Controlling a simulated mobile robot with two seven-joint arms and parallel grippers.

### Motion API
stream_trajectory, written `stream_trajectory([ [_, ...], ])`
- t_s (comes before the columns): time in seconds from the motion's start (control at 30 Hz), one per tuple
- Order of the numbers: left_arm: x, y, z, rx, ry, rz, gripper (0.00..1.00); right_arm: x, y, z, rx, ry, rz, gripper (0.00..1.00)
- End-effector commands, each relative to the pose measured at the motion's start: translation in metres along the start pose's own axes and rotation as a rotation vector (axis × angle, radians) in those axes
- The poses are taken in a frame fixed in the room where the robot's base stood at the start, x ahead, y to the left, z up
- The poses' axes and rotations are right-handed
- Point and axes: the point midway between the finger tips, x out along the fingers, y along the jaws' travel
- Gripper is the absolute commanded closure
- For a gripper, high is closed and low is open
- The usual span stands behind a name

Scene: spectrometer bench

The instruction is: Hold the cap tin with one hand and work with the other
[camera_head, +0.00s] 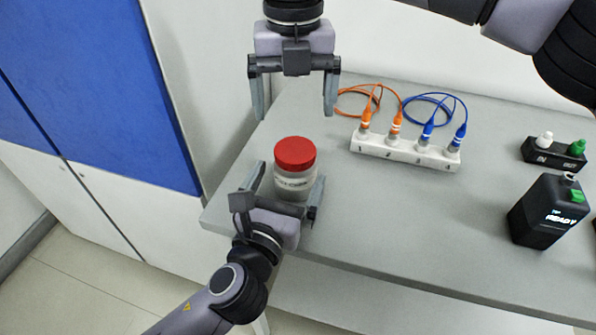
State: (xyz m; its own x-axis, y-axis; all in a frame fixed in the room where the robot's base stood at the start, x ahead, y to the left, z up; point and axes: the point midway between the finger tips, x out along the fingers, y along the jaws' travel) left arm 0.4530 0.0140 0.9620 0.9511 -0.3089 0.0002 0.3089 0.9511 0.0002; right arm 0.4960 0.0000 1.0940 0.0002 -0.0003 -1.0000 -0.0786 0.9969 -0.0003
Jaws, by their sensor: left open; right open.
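The cap tin (296,184) is a clear-to-white jar with a red lid (295,153) and a printed label, partly hidden. It stands upright near the left front corner of the grey bench. My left gripper (287,184) is open at the tin, one finger on each side of its body; I cannot tell whether the fingers touch it. My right gripper (294,100) is open and empty, pointing down, above and behind the tin and apart from it.
A white numbered holder (404,150) carries orange cables (378,99) and blue cables (440,104). At right are a black box with a lit display (542,222) and a small black block (549,157) with white and green knobs. The bench (400,220) is clear in the middle.

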Motion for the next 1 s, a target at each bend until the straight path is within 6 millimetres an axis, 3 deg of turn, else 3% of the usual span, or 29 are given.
stream_trajectory([
  [0.3,0.039,0.000,0.000,0.001,-0.001,0.001,0.00,0.000,0.000,0.000,0.000,0.000,0.000,0.06],
  [0.7,0.045,0.000,0.000,0.000,0.001,-0.001,0.03,0.000,0.000,0.000,0.000,0.000,0.000,0.06],
  [1.0,0.045,0.000,0.000,0.000,0.001,-0.001,1.00,0.000,0.000,0.000,0.003,0.000,0.000,0.06],
])
